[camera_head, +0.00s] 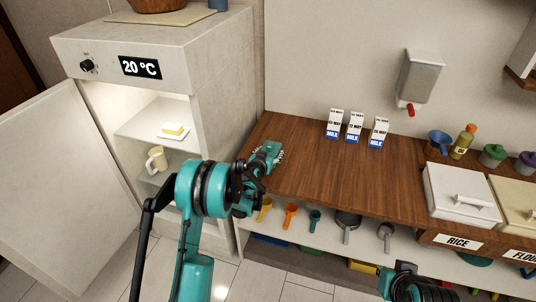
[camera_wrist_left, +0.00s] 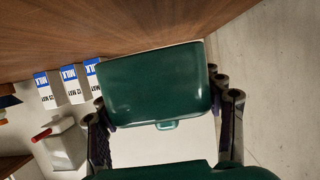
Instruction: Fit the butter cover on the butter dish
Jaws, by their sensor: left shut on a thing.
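The butter cover (camera_wrist_left: 155,84) is a dark green, rounded box with a small tab on one side. In the left wrist view it sits between the two dark fingers of my left gripper (camera_wrist_left: 162,112), which is shut on it. In the head view my left gripper (camera_head: 262,162) is over the left end of the wooden counter; the cover is hard to tell apart from it there. The butter dish (camera_head: 171,137) is a pale plate with a yellow butter block (camera_head: 174,128) on the upper shelf of the open fridge. My right gripper (camera_head: 415,289) shows only partly at the bottom edge.
The fridge (camera_head: 124,64) stands left, its door (camera_head: 62,185) swung open; a cream mug (camera_head: 157,159) is on its lower shelf. Several milk cartons (camera_head: 354,127) stand at the counter's back. The counter (camera_head: 310,174) is clear between my left gripper and the rice box (camera_head: 460,196).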

